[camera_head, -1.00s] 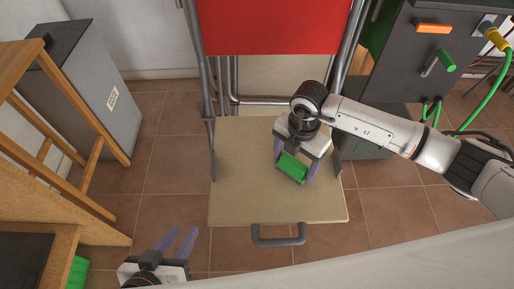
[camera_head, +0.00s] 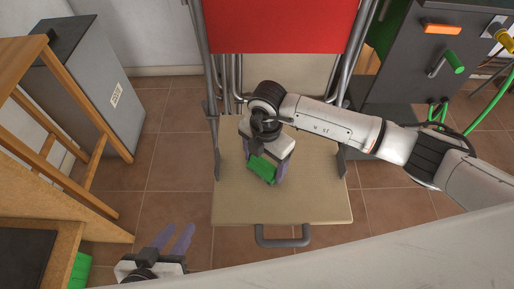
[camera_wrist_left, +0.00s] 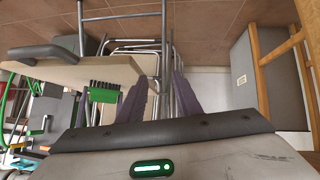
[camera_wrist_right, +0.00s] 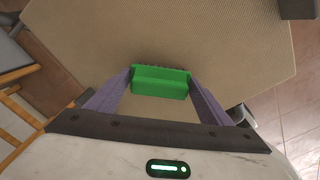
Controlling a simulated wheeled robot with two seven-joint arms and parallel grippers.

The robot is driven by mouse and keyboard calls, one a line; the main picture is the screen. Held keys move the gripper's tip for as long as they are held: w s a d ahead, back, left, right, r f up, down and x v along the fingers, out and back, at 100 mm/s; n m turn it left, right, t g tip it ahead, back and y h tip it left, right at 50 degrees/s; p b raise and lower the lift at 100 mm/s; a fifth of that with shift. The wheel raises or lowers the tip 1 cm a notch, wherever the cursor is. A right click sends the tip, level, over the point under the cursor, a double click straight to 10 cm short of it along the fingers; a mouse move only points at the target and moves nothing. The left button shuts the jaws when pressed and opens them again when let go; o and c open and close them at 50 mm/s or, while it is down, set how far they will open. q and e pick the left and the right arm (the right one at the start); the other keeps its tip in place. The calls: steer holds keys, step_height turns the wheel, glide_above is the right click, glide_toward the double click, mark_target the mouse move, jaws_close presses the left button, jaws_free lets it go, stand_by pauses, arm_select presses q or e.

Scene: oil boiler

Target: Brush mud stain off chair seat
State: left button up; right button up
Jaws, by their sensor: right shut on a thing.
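The chair seat (camera_head: 320,195) is a flat beige panel with a grey handle (camera_head: 283,237) at its front edge; it also shows in the right wrist view (camera_wrist_right: 220,40). My right gripper (camera_head: 268,172) is shut on the green brush (camera_head: 262,169), over the middle-left of the seat. In the right wrist view the brush (camera_wrist_right: 160,83) sits between both fingers, with dark bristles facing the seat. I cannot tell whether the bristles touch it. I see no mud stain; the gripper and brush hide part of the seat. My left gripper (camera_head: 176,240) is open and empty, left of the seat's front.
Metal tubes and a red panel (camera_head: 280,22) stand behind the seat. A grey cabinet (camera_head: 85,85) and wooden frame (camera_head: 60,110) are at left. A dark machine (camera_head: 420,60) with a green handle and hose is at right.

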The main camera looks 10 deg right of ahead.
steer(key=shift+a, duration=0.5)
steer(key=shift+w+a+r, duration=0.1)
steer(key=shift+a+r, duration=0.1)
step_height(320, 180, up, 3)
steer(key=p, duration=0.2)
steer(key=shift+r+p, duration=0.15)
steer(key=shift+p, duration=0.15)
steer(key=shift+r+p, duration=0.65)
steer(key=shift+r, duration=0.1)
step_height(320, 180, up, 2)
steer(key=shift+r+p, duration=0.15)
steer(key=shift+p, duration=0.8)
steer(key=shift+r, duration=0.25)
arm_select(q)
steer(key=shift+w+a+r+m+g, duration=0.15)
steer(key=shift+r+m+g, duration=0.1)
steer(key=shift+r, duration=0.35)
steer(key=shift+a+r+m+g, duration=0.15)
steer(key=shift+r+m, duration=0.1)
steer(key=shift+r, duration=0.3)
arm_select(e)
steer(key=shift+r, duration=0.1)
steer(key=shift+d, duration=0.1)
